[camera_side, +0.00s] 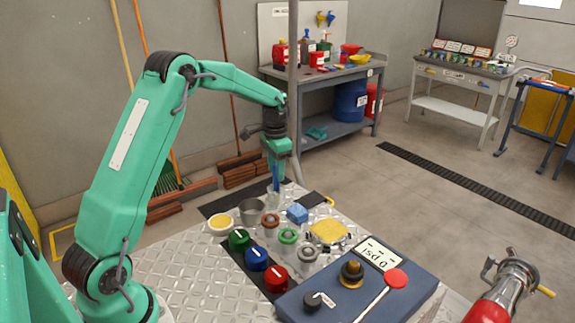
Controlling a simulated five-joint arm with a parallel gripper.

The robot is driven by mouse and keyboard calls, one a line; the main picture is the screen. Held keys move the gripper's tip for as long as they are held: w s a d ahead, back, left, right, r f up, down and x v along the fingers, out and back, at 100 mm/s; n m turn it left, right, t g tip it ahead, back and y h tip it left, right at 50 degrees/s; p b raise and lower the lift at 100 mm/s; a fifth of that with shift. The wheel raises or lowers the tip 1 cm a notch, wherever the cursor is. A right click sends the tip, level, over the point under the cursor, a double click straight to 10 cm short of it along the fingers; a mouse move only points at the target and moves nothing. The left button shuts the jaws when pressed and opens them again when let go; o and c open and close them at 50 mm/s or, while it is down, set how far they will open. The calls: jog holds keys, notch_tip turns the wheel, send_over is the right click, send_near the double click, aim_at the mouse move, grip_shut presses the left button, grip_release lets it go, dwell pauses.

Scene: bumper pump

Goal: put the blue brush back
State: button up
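My gripper (277,166) is at the end of the green arm, pointing down over the far edge of the metal work surface. The slim blue brush (275,179) hangs upright below it, its upper end between the fingers, which look closed on it. The brush's lower end reaches a small pale, clear-looking holder (273,197). I cannot tell whether the tip is inside the holder or just in front of it. The bristles are not clearly visible.
Close by stand a grey metal cup (251,211), a yellow-filled dish (220,223), a blue block (297,213) and a yellow pad (328,232). Coloured knobs (257,258) and several rings lie nearer. A blue pump panel (355,290) with a red-knobbed lever fills the front right.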

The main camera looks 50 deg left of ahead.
notch_tip(320, 180, up, 9)
jog(key=shift+r, duration=0.45)
dwell(0.6)
jog(key=shift+s+d+r, duration=0.15)
jog(key=shift+d+r, duration=0.1)
jog(key=s+d+r+n+t, duration=0.1)
jog(key=s+d+r+t, duration=0.2)
jog(key=s+d+r, duration=0.7)
jog(key=s+d+f+t, duration=0.1)
jog(key=s+d+f, duration=0.2)
jog(key=s, duration=0.5)
jog(key=s+d+f+n+t, duration=0.1)
jog(key=s+d+f, duration=0.2)
jog(key=s, duration=0.6)
jog(key=shift+s+d+t, duration=0.2)
jog(key=shift+d+t, duration=0.1)
jog(key=shift+d, duration=0.7)
